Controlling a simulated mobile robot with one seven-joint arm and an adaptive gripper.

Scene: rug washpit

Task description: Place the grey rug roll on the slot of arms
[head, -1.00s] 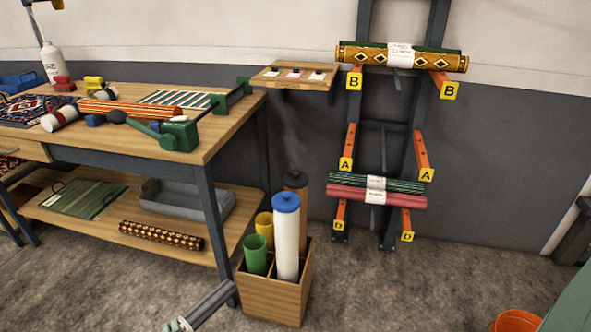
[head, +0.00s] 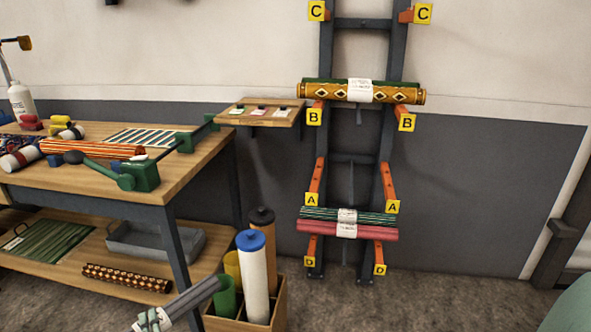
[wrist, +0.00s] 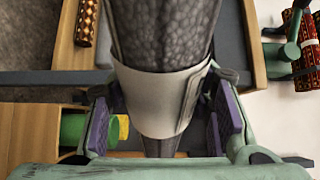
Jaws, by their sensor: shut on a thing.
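The grey rug roll (head: 195,297), with a pale band (wrist: 162,100) around it, is at the bottom edge of the head view, in front of the bench. My gripper (wrist: 160,122) is shut on it at the band, with a purple pad on each side in the wrist view. A dark rack (head: 355,180) stands against the wall with pairs of orange arms marked C, B, A and D. The A arms (head: 389,180) look empty. The B arms bear a gold patterned roll (head: 320,91). A green striped roll and a red roll (head: 375,233) lie on the D arms.
A wooden crate (head: 275,310) with upright rolls stands between the bench (head: 190,165) and the rack. A small wall shelf (head: 255,118) with cards is left of the rack. The floor before the rack (head: 420,295) looks clear.

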